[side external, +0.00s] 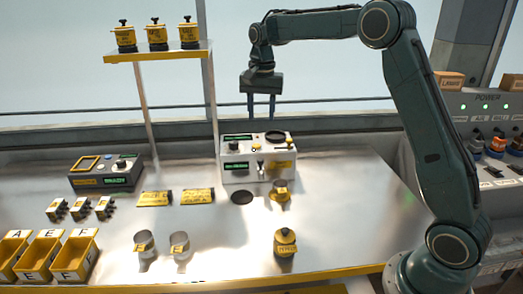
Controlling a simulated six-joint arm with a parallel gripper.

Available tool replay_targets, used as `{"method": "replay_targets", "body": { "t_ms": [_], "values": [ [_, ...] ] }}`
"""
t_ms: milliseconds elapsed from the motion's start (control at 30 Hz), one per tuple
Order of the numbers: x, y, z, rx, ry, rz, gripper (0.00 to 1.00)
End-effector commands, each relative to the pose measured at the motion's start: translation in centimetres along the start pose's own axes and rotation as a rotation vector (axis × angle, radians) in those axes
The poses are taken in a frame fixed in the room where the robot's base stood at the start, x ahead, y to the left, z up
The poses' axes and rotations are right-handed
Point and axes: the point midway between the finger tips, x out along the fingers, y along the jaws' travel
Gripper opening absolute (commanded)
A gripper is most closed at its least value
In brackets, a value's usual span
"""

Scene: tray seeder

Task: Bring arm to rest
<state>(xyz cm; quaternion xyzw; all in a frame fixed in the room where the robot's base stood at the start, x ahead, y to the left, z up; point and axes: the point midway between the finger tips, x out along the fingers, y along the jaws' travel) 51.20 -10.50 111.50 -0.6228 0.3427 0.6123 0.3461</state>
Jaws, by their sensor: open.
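My gripper (262,106) hangs at the end of my dark green arm, pointing down in the air above and behind the white machine (230,172). Its two fingers are apart with nothing between them. It touches nothing that I can see. The white machine stands on the metal table (330,210), with small green displays and a dark round opening on top.
A yellow-lidded jar (285,243), two metal cups (145,246) and a yellow-labelled cup (281,191) stand on the table. Yellow bins (78,255) are at the lower left. A raised shelf (155,53) holds three yellow jars. The table's right part is clear.

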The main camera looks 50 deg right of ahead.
Motion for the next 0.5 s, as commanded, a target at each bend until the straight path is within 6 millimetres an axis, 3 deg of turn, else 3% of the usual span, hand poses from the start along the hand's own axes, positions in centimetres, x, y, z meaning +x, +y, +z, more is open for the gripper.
{"method": "replay_targets", "body": {
  "t_ms": [500],
  "values": [
    [-6.3, 4.8, 7.9, -0.272, 0.096, -0.088, 0.41]
  ]
}}
